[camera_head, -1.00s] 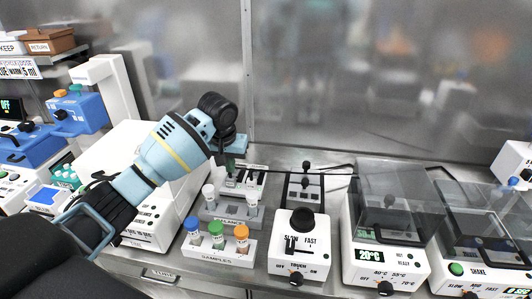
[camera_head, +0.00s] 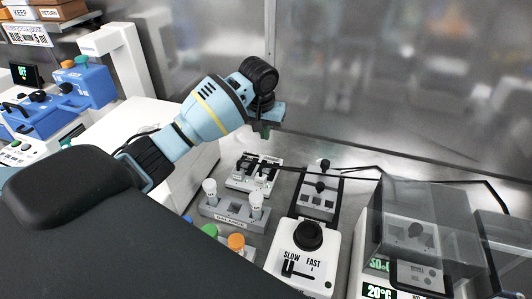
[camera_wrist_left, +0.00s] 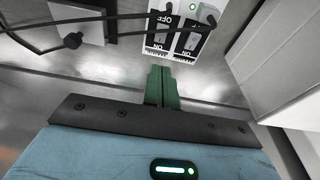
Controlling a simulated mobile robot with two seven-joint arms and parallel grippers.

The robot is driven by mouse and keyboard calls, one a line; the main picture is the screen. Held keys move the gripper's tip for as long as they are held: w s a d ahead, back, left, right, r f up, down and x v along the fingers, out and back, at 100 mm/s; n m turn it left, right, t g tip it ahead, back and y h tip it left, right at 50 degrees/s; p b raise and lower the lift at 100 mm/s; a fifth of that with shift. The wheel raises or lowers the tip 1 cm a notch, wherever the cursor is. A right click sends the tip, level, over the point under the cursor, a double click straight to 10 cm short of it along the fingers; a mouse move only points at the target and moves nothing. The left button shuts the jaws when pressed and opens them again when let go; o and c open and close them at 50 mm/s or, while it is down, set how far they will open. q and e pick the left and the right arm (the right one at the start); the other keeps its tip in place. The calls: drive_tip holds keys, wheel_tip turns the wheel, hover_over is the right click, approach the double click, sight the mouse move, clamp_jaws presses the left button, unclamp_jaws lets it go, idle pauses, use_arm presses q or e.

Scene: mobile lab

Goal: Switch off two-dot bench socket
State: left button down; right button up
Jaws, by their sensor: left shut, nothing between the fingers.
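A white bench socket unit (camera_head: 253,173) with black plugs and switches sits on the steel bench behind the tube rack. In the left wrist view it shows two white panels (camera_wrist_left: 188,44) marked OFF and ON, with a green light at the top. The dots that tell the sockets apart are too small to make out. My left gripper (camera_head: 264,130) is above and behind the unit, apart from it. In the left wrist view its green fingers (camera_wrist_left: 162,86) are together, empty, pointing toward the panels. My right gripper is not in view.
Black cables (camera_wrist_left: 100,17) run across the socket area. A grey block with black knobs (camera_head: 319,192) stands to the right. The BALANCE rack (camera_head: 232,212) and a SLOW/FAST device (camera_head: 305,250) are in front. A clear-lidded device (camera_head: 410,215) is farther right. A steel wall closes the back.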

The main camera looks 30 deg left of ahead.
use_arm(q)
drive_tip(key=b, duration=0.1)
hover_over(267, 169)
drive_tip(key=f, duration=1.2)
drive_tip(key=shift+s, duration=0.2)
drive_tip(key=shift+s+f, duration=0.1)
drive_tip(key=shift+f, duration=0.65)
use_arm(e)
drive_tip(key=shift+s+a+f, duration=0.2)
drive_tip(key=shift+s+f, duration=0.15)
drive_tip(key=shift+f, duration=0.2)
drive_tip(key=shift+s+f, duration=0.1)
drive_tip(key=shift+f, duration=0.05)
